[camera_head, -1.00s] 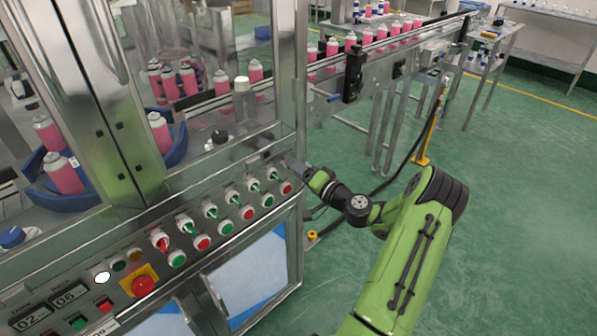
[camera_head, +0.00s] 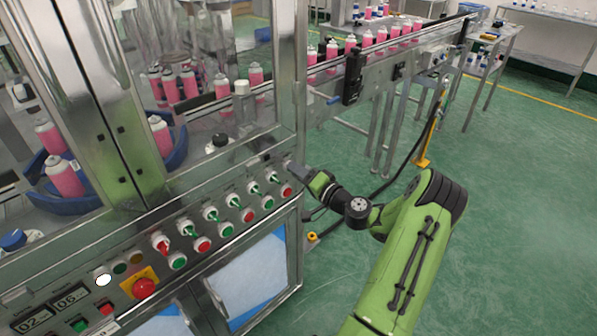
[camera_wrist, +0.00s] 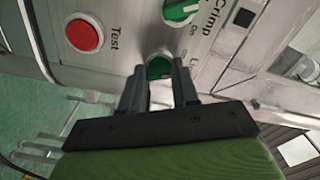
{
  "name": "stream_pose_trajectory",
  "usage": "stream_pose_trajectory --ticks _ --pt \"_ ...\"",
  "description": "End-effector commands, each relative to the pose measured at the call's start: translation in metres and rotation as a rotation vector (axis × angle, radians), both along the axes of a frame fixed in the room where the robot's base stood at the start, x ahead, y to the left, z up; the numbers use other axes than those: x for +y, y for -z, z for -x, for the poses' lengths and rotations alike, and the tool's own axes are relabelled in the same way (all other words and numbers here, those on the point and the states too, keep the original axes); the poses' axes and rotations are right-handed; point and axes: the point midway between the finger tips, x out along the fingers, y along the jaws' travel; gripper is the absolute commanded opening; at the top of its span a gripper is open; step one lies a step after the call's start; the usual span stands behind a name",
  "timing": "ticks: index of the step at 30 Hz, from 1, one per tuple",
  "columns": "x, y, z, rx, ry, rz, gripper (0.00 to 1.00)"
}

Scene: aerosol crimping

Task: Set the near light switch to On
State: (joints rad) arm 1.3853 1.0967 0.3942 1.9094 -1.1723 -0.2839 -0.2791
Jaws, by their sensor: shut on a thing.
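The near light switch is a green knob (camera_wrist: 159,67) on the metal panel, beside a partly hidden label starting "Li" in the wrist view. My gripper (camera_wrist: 160,84) has one finger on each side of this knob and is shut on it. The fingers cover much of the knob, so I cannot tell which way it points. In the head view, my gripper (camera_head: 297,168) is at the right end of the machine's control panel (camera_head: 190,205), and the held switch is hidden there.
In the wrist view, a red Test button (camera_wrist: 84,35) and a green Crimp knob (camera_wrist: 181,10) are close to the fingers. Several other switches and buttons line the panel, with an emergency stop (camera_head: 144,288) at lower left. Open green floor (camera_head: 510,180) lies to the right.

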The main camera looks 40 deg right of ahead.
Motion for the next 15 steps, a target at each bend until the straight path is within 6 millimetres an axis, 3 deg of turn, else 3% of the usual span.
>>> stream_pose_trajectory --ticks 15 --pt "0.0006 -0.0007 0.0004 0.018 -0.001 -0.443 0.0"
